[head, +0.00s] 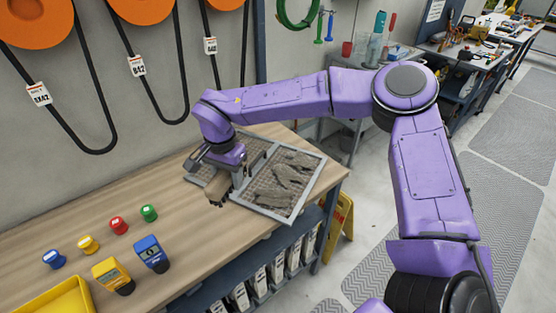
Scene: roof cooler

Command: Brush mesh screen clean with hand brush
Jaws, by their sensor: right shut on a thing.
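The mesh screen (313,178) lies flat on the wooden workbench near its right end. It has a light grey frame, and dark grey patches of dirt cover much of its mesh. My right gripper (228,178) reaches down at the screen's left part. It is shut on the hand brush (217,191), which shows as a small brown block with dark parts at the screen's left edge. The gripper hides much of the brush, and I cannot tell whether the bristles touch the mesh. My left gripper is out of view.
On the workbench (120,215) are several coloured caps (118,225), a yellow meter (113,276), a blue meter (151,254) and a yellow tray (62,299). Tagged black belts (92,148) hang on the wall behind. A yellow floor sign (341,226) stands beyond the bench's right end.

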